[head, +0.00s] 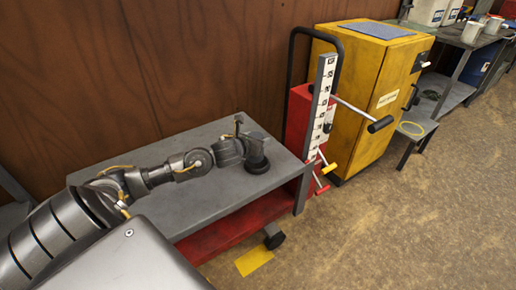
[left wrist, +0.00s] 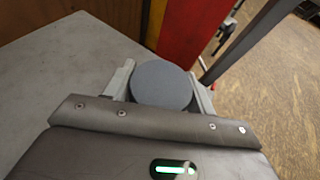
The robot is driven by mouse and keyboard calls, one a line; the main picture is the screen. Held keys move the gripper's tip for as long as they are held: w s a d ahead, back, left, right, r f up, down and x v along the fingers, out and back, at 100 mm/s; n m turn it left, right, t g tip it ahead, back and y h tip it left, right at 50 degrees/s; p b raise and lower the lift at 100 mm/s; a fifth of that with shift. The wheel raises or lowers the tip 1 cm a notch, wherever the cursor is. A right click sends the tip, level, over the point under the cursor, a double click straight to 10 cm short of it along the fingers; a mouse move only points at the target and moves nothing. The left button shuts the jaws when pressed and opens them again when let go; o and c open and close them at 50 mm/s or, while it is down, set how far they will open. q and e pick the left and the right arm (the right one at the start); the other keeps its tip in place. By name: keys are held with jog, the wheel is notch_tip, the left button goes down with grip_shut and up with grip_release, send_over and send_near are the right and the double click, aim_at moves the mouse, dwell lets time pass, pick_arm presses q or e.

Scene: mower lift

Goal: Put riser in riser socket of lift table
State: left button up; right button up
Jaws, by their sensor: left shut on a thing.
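The riser (head: 257,160) is a dark grey upright cylinder at the right part of the lift table's grey top (head: 205,207). Its round flat end (left wrist: 161,85) faces up in the left wrist view. My left gripper (head: 251,148) is shut on the riser, with one pale finger on each side of it (left wrist: 161,92). The riser's lower end is at or close above the table top; I cannot tell whether it touches or sits in a socket. No riser socket can be made out; the riser and gripper may hide it. My right gripper is not in view.
A post with white markings (head: 319,105), a red housing (head: 298,115) and a lever with a black grip (head: 380,124) stand at the table's right end. The left table top is bare.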

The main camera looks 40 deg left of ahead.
pick_arm(q)
jog(key=shift+w+f, duration=0.5)
notch_tip(320, 180, down, 3)
jog(key=shift+w+f+b, duration=0.15)
jog(key=shift+b, duration=0.3)
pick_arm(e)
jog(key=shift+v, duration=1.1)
pick_arm(q)
jog(key=shift+f, duration=0.1)
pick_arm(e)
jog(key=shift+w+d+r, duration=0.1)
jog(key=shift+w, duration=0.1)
pick_arm(q)
jog(key=o, duration=1.3)
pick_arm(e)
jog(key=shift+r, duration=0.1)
pick_arm(q)
jog(key=v, duration=1.2)
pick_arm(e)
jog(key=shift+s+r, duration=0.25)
